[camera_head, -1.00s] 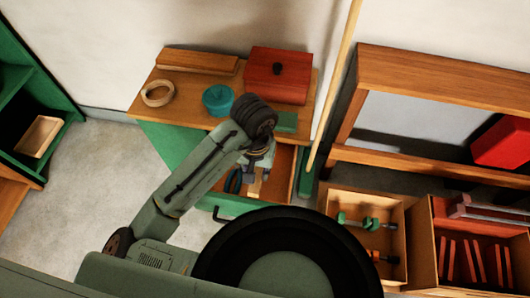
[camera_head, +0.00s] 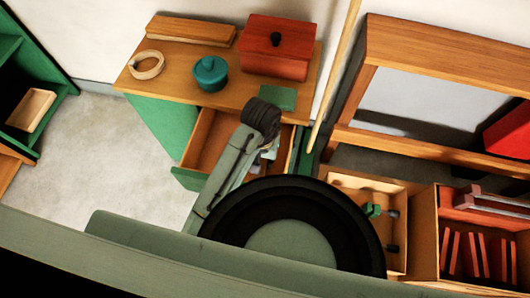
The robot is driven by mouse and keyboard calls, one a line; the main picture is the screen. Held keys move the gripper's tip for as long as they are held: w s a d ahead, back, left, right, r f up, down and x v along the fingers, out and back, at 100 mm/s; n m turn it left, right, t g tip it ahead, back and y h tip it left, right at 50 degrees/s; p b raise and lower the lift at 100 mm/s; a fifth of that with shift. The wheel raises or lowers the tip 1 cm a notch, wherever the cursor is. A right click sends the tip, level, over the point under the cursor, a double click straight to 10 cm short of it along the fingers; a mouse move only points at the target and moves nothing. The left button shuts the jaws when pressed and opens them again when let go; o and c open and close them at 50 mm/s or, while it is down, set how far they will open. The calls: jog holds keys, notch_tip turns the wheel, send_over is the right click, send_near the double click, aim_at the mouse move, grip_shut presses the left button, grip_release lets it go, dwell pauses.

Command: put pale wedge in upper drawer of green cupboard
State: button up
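The green cupboard (camera_head: 162,122) has a wooden top, and its upper drawer (camera_head: 212,135) is pulled open. The left part of the drawer shows bare wood; my arm covers much of the rest. My gripper (camera_head: 268,152) is at the drawer's right part, mostly hidden behind my arm. Its fingertips do not show clearly, and I cannot tell whether it holds anything. I cannot make out the pale wedge.
On the cupboard top are a red box (camera_head: 277,46), a teal pot (camera_head: 210,73), a pale ring (camera_head: 147,65), a wooden block (camera_head: 192,30) and a green block (camera_head: 277,98). A pole (camera_head: 333,80) leans at right. Wooden crates stand at lower right.

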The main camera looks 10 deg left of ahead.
jog(key=shift+w+r+p, duration=0.15)
jog(key=shift+w+p, duration=0.2)
jog(key=shift+w, duration=0.4)
jog(key=w, duration=0.1)
jog(key=w+p, duration=0.1)
jog(key=shift+w+f, duration=0.25)
jog(key=shift+w, duration=0.1)
jog(key=shift+f, duration=0.4)
jog(key=shift+f+b, duration=0.2)
jog(key=shift+b, duration=0.2)
jog(key=o, duration=1)
jog(key=shift+o, duration=0.2)
jog(key=shift+r, duration=0.15)
